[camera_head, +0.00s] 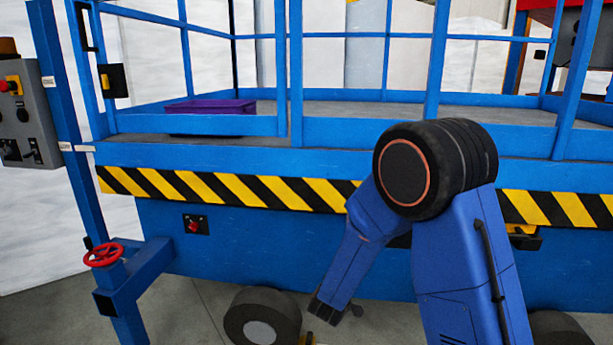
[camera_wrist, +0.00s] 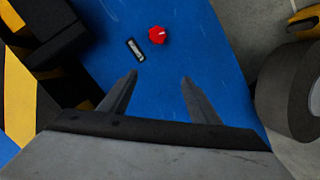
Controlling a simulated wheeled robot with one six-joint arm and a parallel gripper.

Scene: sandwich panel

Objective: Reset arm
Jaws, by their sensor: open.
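My arm (camera_head: 450,230) is bent in front of a blue lift platform, with its forearm pointing down and left. In the wrist view my gripper (camera_wrist: 159,86) is open, with its two dark fingers apart and nothing between them. The fingers themselves cannot be made out in the head view.
A striped yellow-black edge (camera_head: 235,189) runs along the platform, with a purple crate (camera_head: 212,106) on its deck. A red handwheel (camera_head: 103,255) and control box (camera_head: 28,115) stand left. Wheels (camera_head: 262,317) lie below; one is close right in the wrist view (camera_wrist: 290,90).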

